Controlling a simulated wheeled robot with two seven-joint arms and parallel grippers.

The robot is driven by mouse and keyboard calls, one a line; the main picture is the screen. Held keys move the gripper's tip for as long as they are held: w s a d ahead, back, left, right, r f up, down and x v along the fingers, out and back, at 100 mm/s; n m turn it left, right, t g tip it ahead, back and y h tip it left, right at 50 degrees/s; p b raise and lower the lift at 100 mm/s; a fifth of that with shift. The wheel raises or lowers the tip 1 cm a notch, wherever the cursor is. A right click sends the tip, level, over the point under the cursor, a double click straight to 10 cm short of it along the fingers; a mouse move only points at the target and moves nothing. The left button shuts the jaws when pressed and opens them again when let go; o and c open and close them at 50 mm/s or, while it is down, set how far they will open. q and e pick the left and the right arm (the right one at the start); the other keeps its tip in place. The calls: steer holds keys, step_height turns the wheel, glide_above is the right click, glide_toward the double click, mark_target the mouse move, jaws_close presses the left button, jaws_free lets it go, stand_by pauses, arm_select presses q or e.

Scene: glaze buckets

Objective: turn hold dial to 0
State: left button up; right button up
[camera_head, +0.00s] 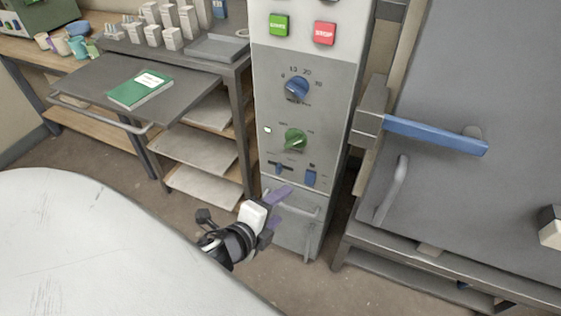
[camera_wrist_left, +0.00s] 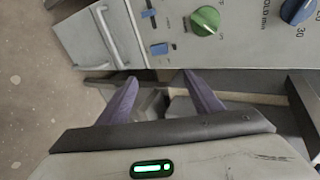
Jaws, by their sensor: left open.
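The hold dial is the blue knob (camera_head: 297,88) on the grey control panel, with minute marks around it. It shows in part at the top right of the left wrist view (camera_wrist_left: 297,9), beside "HOLD min" and "30". I cannot read its exact setting. My left gripper (camera_head: 279,208) is open and empty, low in front of the panel and well below the dial. Its purple fingers show apart in the left wrist view (camera_wrist_left: 158,80), touching nothing I can see. My right gripper's fingers do not show.
A green dial (camera_head: 294,139) sits below the hold dial, with blue switches under it. Green and red buttons (camera_head: 324,33) are above. A blue door handle (camera_head: 435,134) sticks out at right. A shelf cart (camera_head: 190,75) with a green book stands left.

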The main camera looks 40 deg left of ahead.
arm_select(q)
steer(key=s+d+f+n+g+h, duration=0.1)
steer(key=s+d+f+n, duration=0.3)
steer(key=f+n, duration=0.1)
steer(key=shift+f+g+b, duration=0.4)
steer(key=shift+f+b, duration=0.05)
steer(key=shift+f, duration=0.3)
steer(key=s+d+f+n+g+h, duration=0.2)
steer(key=s+d+f+n, duration=0.4)
steer(key=n, duration=0.4)
steer(key=shift+s+d+f+h, duration=0.4)
steer(key=shift+s+d, duration=0.1)
steer(key=shift+s, duration=0.35)
steer(key=shift+c, duration=0.4)
